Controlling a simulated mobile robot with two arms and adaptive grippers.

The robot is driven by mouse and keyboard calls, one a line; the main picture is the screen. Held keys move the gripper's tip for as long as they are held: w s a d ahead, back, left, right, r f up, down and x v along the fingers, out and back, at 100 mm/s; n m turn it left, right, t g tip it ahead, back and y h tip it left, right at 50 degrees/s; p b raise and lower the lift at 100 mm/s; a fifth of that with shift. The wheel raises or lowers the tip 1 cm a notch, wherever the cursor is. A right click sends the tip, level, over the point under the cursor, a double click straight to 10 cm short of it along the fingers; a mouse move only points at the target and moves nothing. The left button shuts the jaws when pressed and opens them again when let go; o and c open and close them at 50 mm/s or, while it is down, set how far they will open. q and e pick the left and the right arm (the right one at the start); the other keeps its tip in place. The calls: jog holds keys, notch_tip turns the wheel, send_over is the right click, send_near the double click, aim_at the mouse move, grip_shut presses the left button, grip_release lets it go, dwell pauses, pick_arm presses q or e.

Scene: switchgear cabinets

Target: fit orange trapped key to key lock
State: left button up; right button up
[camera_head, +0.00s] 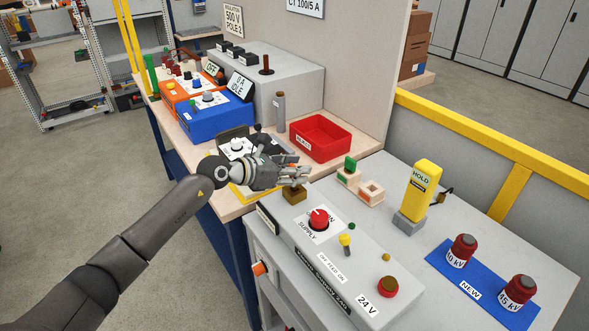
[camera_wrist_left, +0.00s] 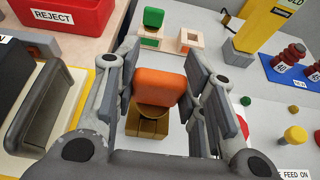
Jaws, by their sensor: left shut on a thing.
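The orange trapped key (camera_wrist_left: 158,86) shows in the left wrist view between the fingers of my left gripper (camera_wrist_left: 160,92). The gripper is shut on its orange head. Below the head is the brass key lock (camera_wrist_left: 148,125), a block on the grey supply box. The key's lower end meets or overlaps the lock in this view; I cannot tell whether it is inserted. In the head view my left gripper (camera_head: 296,178) is right above the brass lock (camera_head: 294,196), and its fingers hide the key. My right gripper is not in view.
A green key (camera_head: 350,164) stands in a wooden holder beside an empty-looking one (camera_head: 371,192). The supply box has a red rotary knob (camera_head: 319,219) and a yellow-topped knob (camera_head: 345,239). A red reject bin (camera_head: 320,138) and yellow hold post (camera_head: 424,186) stand nearby.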

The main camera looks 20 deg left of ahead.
pick_arm(q)
jog(key=shift+f+b, duration=0.95)
jog(key=shift+f, duration=0.4)
jog(key=o, duration=1.1)
jog(key=shift+s, duration=0.1)
jog(key=v, duration=1.2)
